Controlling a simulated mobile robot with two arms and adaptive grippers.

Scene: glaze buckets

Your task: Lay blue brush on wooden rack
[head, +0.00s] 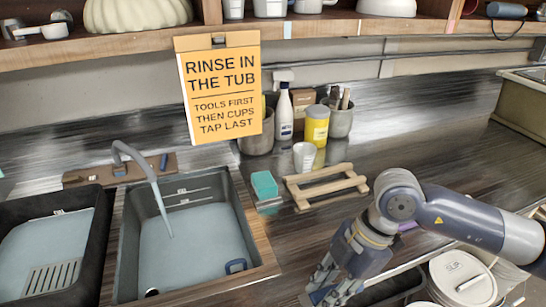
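The wooden rack (320,174), a low slatted frame, lies empty on the dark counter right of the sink. I cannot clearly identify the blue brush. My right gripper (334,287) points down near the counter's front edge, right of the sink and nearer than the rack. Its fingers are small and overlap dark surroundings, so its opening and any contents are unclear. My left gripper is out of view.
The tap (139,165) runs water into the sink. A green-blue sponge (264,185) sits between sink and rack. A white cup (304,157), yellow tub (316,125) and spray bottle (284,112) stand behind. A yellow sign (220,88) hangs from the shelf. White buckets (463,279) stand at lower right.

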